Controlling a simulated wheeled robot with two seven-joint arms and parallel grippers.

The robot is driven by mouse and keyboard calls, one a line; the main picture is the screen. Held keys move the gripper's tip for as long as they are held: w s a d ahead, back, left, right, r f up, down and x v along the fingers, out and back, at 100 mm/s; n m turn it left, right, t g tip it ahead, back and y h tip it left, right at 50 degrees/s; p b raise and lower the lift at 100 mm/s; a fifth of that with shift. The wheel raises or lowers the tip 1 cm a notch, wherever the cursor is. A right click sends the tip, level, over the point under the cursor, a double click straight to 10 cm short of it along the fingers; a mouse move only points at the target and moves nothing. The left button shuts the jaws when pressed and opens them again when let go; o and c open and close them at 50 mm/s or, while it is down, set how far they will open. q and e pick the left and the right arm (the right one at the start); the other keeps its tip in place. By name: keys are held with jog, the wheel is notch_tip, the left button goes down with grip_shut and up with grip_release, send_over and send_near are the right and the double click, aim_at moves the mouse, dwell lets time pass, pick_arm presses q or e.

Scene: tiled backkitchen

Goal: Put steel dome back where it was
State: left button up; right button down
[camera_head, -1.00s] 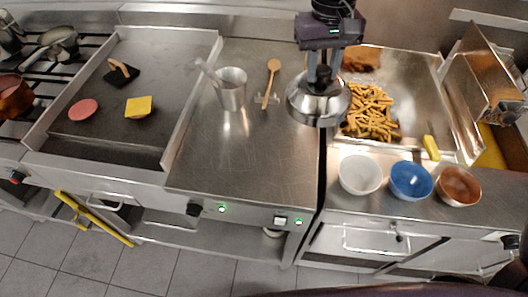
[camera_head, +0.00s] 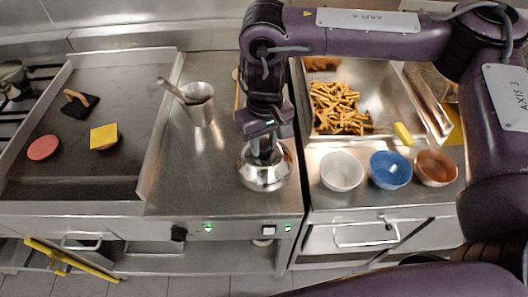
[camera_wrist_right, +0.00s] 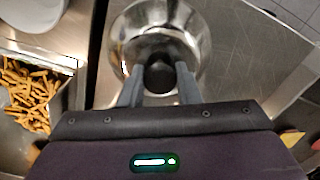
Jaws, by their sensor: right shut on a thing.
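The steel dome (camera_head: 265,174) is a shiny round cover with a black knob. It is at the front right of the bare steel counter (camera_head: 215,170), left of the gap beside the fries station; whether it touches the counter I cannot tell. My right gripper (camera_head: 264,152) points down from above and is shut on the dome's knob. In the right wrist view the two fingers (camera_wrist_right: 158,80) sit on either side of the black knob, with the dome (camera_wrist_right: 193,35) beneath. My left gripper is not in view.
A steel pot (camera_head: 198,104) with a utensil stands on the counter's left. The griddle (camera_head: 60,180) holds a patty, cheese and a black press. A tray of fries (camera_head: 340,108) and white, blue and copper bowls (camera_head: 342,171) are to the right. The counter's front left is clear.

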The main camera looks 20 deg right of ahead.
aim_at(264, 152)
notch_tip(264, 152, down, 3)
jog(key=shift+f, duration=0.5)
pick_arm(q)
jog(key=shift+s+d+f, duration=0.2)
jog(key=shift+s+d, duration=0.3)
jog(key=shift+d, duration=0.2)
pick_arm(e)
jog(key=shift+f, duration=0.1)
jog(key=c, duration=1.1)
grip_release()
jog(key=shift+f, duration=0.1)
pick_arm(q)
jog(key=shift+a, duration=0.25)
pick_arm(e)
jog(key=shift+r, duration=0.4)
notch_tip(264, 152, up, 12)
jog(key=shift+d+f, duration=0.1)
jog(key=shift+f, duration=0.1)
